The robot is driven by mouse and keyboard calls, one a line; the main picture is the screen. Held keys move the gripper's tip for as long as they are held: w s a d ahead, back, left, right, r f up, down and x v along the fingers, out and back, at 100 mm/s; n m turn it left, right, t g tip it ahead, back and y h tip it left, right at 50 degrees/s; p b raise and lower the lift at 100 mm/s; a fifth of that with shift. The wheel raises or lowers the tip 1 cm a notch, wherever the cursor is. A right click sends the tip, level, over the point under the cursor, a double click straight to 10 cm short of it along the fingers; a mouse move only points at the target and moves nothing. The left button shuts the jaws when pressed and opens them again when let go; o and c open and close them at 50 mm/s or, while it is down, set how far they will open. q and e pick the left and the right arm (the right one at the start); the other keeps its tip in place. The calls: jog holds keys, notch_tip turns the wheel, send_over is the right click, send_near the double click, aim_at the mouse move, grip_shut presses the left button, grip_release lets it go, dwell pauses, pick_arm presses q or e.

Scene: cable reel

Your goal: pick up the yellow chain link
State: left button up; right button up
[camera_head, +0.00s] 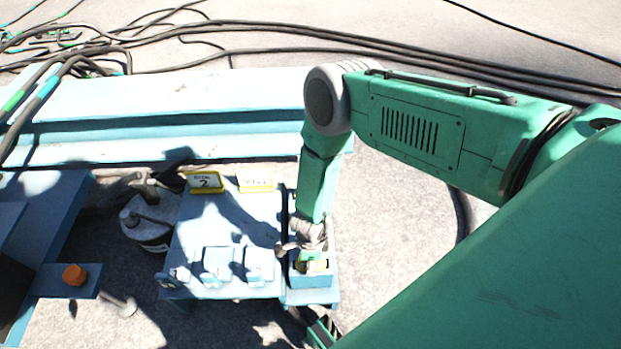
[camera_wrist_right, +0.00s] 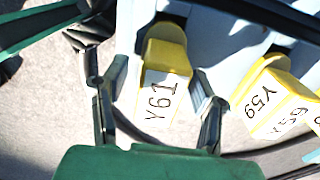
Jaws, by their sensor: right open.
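A yellow chain link with a white face marked Y61 (camera_wrist_right: 163,92) sits at a pale blue holder in the right wrist view. My right gripper (camera_wrist_right: 160,84) is open, with one finger on each side of this link. I cannot tell whether the fingers touch it. In the head view my right gripper (camera_head: 303,241) points down over a small blue box (camera_head: 312,281), where a bit of yellow link (camera_head: 316,266) shows, partly hidden by the gripper. My left gripper is not in view.
More yellow links, one marked Y59 (camera_wrist_right: 268,100), stand close to the right in the wrist view. A pale blue table (camera_head: 205,240) with yellow-framed signs (camera_head: 205,182) lies left of the box. Black cables (camera_head: 300,53) run across the back. Bare ground lies right of the box.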

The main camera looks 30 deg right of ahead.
jog(key=shift+r, duration=0.1)
jog(key=shift+c, duration=0.3)
jog(key=c, duration=0.7)
jog(key=shift+d, duration=0.1)
grip_shut()
jog(key=shift+r+p, duration=0.45)
jog(key=shift+r, duration=0.15)
notch_tip(320, 180, up, 32)
jog(key=p, duration=1.9)
jog(key=shift+f, duration=0.1)
